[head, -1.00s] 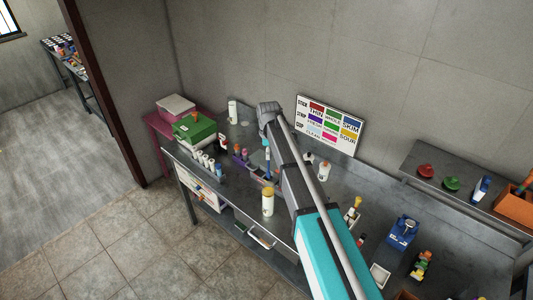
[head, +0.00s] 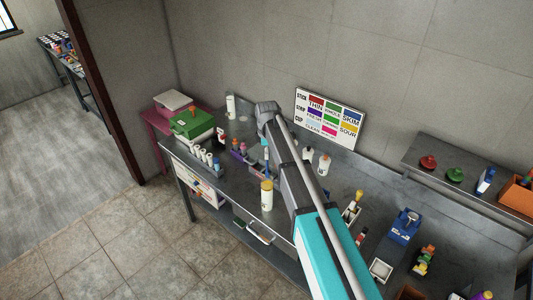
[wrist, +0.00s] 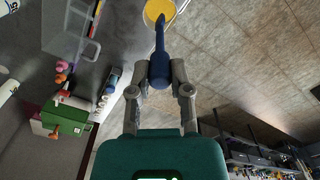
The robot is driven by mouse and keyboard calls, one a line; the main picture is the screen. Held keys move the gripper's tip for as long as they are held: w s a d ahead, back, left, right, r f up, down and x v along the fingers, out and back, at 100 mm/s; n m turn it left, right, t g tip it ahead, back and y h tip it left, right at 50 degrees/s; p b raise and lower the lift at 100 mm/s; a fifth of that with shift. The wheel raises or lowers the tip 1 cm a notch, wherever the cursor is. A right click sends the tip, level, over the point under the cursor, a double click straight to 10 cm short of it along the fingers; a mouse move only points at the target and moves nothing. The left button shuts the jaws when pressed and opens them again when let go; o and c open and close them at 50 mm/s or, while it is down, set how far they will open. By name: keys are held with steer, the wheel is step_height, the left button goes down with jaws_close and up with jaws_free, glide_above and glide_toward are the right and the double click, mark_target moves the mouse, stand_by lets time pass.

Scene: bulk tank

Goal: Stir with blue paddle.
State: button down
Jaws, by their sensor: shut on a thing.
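The blue paddle (wrist: 159,45) is held in my gripper (wrist: 159,72) in the wrist view. The two grey fingers are closed on its thick handle end. Its thin end points away from me and overlaps a round pale-rimmed container with a yellow inside (wrist: 158,10). I cannot tell whether the tip is in the yellow or above it. In the head view my arm reaches over the bench, and my gripper is too small there to make out clearly. A white jar with a yellow top (head: 267,194) stands upright near the bench's front edge.
A colour-label board (head: 329,117) leans on the back wall. A green box (head: 192,124) and several small bottles stand at the bench's left. A blue holder (head: 404,226) and a white tray (head: 380,270) lie right.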

mark_target(267, 170)
steer(key=shift+f+b, duration=4)
steer(key=shift+f, duration=0.25)
steer(key=shift+w+a, duration=0.15)
